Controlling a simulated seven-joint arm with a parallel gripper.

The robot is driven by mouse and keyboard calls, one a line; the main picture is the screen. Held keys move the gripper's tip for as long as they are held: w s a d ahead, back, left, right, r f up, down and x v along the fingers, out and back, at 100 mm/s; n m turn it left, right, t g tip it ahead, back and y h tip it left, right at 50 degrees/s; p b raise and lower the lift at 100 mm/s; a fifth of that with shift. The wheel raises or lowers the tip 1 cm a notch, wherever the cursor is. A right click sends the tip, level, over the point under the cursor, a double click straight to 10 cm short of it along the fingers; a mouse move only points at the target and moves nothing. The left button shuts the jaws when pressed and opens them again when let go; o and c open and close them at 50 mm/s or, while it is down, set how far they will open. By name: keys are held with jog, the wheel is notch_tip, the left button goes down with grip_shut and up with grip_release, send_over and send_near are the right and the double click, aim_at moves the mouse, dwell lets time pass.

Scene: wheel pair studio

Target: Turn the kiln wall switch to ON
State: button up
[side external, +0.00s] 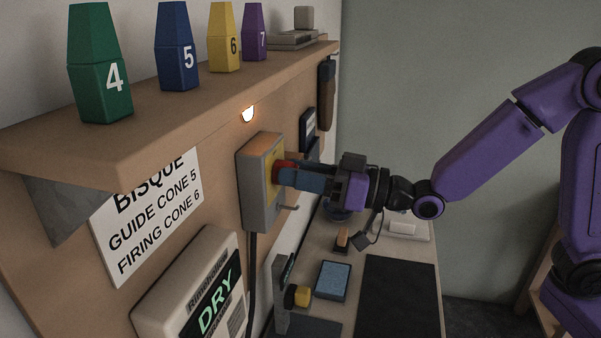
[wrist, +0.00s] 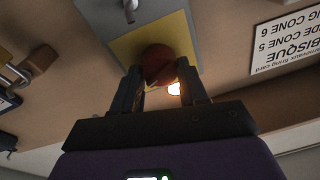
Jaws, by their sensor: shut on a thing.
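The kiln wall switch is a grey box (side external: 258,195) with a yellow front plate, fixed to the wooden wall panel below the shelf. Its red knob (side external: 281,171) sticks out toward my gripper (side external: 287,176), which is shut on it from the front. In the wrist view, the red knob (wrist: 158,63) sits between the two fingers of my gripper (wrist: 160,82), against the yellow plate (wrist: 126,47). The fingers hide the knob's sides, and I cannot read any ON or OFF marking or tell which way the knob points.
A wooden shelf (side external: 150,125) with several numbered cones overhangs the switch. A small lamp (side external: 248,115) glows under it. A sign (side external: 150,220) and a "DRY" box (side external: 195,290) are at the left. Below is a bench with a blue sponge-like block (side external: 333,281) and a dark mat (side external: 398,300).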

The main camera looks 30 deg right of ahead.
jog(key=shift+f+m+t, duration=0.15)
jog(key=shift+m+t, duration=0.15)
jog(key=shift+m, duration=2.1)
jog(key=o, duration=1.1)
jog(key=shift+c, duration=0.2)
jog(key=shift+s+d, duration=0.1)
jog(key=v, duration=1.1)
jog(key=shift+s, duration=0.3)
jog(key=shift+d, duration=0.2)
